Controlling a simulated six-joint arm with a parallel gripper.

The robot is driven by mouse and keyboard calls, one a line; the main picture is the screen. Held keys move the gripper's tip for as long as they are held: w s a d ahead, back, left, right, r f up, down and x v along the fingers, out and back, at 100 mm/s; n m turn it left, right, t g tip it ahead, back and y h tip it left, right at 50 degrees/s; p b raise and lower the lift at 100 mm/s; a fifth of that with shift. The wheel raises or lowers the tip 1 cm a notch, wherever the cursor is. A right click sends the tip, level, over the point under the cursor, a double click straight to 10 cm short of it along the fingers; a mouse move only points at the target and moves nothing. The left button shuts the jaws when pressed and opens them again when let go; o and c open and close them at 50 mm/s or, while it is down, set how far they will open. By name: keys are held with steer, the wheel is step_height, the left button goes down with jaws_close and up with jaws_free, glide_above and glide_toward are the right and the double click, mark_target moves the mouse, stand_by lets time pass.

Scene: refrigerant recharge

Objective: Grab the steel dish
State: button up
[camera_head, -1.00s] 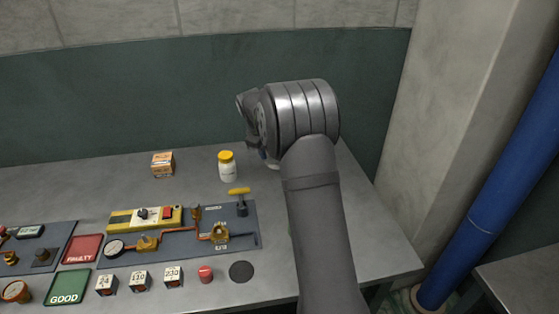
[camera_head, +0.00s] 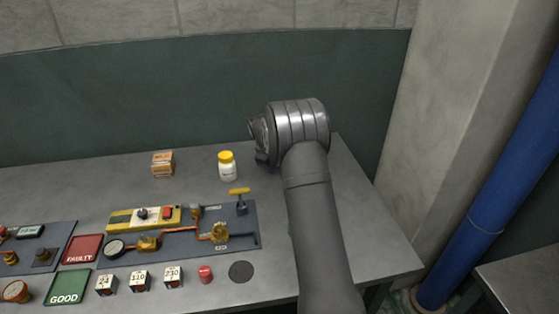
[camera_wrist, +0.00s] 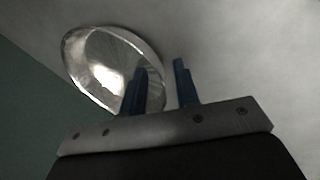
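The steel dish (camera_wrist: 92,62) is a shiny, shallow round bowl on the grey table, seen in the wrist view at upper left. My gripper (camera_wrist: 160,66) is open, with two blue fingers apart. The left finger overlaps the dish's inside and the right finger is just outside its right rim. The rim shows between them, and I cannot tell whether either finger touches it. In the head view the dish is hidden behind my arm, and the fingers are not clearly visible.
A white bottle with a yellow cap (camera_head: 227,167) and a small orange box (camera_head: 163,164) stand left of my wrist. A gauge panel with a yellow valve handle (camera_head: 239,191) lies nearer. The back wall (camera_head: 200,100) is close behind the table.

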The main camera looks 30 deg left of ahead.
jaws_close()
